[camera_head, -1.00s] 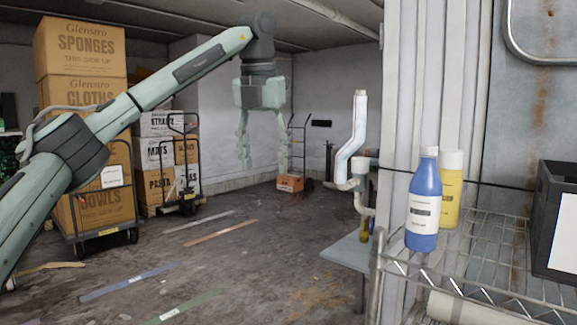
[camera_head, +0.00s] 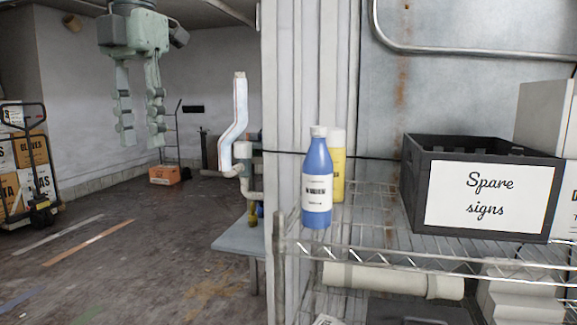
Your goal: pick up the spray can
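The yellow can with a white top (camera_head: 338,150), which looks like the spray can, stands upright on the wire shelf (camera_head: 385,228). A blue bottle with a white cap (camera_head: 317,185) stands in front of it and hides its left and lower part. My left gripper (camera_head: 140,140) hangs at the upper left with its fingers pointing down. The fingers are apart with nothing between them. It is well to the left of the can and not touching anything. My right gripper is not in view.
A dark crate labelled "Spare signs" (camera_head: 412,190) stands on the shelf to the right. A pale roll (camera_head: 390,281) lies on a lower level. A pipe (camera_head: 235,125) and a small grey table (camera_head: 242,238) are left of the shelf. The floor at left is largely open.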

